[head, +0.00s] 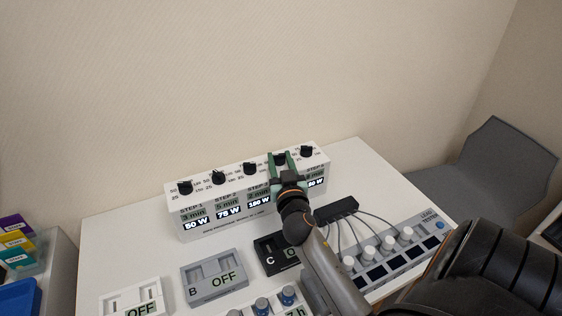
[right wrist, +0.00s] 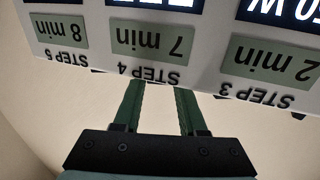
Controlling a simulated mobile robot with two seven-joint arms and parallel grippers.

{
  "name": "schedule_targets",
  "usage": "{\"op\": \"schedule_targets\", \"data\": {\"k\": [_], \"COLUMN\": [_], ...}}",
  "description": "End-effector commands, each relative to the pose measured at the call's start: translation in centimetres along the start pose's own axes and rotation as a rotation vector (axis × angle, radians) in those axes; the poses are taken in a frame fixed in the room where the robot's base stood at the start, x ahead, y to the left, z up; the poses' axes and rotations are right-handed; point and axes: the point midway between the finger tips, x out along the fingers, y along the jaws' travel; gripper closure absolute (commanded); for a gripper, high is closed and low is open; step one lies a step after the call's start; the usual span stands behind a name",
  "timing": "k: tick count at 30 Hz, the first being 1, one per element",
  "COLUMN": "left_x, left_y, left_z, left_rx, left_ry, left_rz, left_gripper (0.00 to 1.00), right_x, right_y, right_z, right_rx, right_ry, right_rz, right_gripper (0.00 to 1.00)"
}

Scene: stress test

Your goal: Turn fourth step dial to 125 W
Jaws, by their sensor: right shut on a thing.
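A white box (head: 204,231) with a row of black dials on top stands against the wall side of the table. The fourth step dial (head: 280,159) is between the green fingers of my right gripper (head: 281,161), which is shut on it from above. In the right wrist view the fingers (right wrist: 160,88) reach behind the box edge at the upside-down STEP 4 label (right wrist: 148,74), reading 7 min. The dial is hidden there. The gripper covers the step 4 watt display in the head view, so its setting cannot be read. My left gripper is not in view.
The step 3 dial (head: 249,169) and step 5 dial (head: 306,152) stand close on either side. In front are grey switch unit B (head: 214,276), black unit C (head: 268,257) and a load tester (head: 432,243) with cables. Coloured boxes (head: 18,242) sit at far left.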

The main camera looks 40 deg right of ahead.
Motion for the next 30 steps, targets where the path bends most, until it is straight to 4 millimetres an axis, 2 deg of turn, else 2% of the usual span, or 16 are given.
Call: {"op": "schedule_targets", "data": {"k": [17,18,25,30], "left_x": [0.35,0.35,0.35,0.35], "left_y": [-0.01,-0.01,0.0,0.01], "left_z": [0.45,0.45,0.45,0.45], "left_rx": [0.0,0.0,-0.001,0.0], "left_ry": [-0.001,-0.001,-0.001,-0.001], "left_rz": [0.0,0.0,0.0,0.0], "left_gripper": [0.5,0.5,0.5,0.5], "right_x": [0.0,0.0,0.01,0.01], "right_y": [-0.03,-0.03,-0.03,-0.03], "right_z": [-0.01,-0.02,-0.01,-0.02], "right_rx": [-0.003,-0.003,-0.002,-0.002], "right_ry": [0.0,0.0,0.001,0.001], "right_rz": [0.036,0.036,0.036,0.035], "right_gripper": [1.0,0.57,0.31,0.3]}}
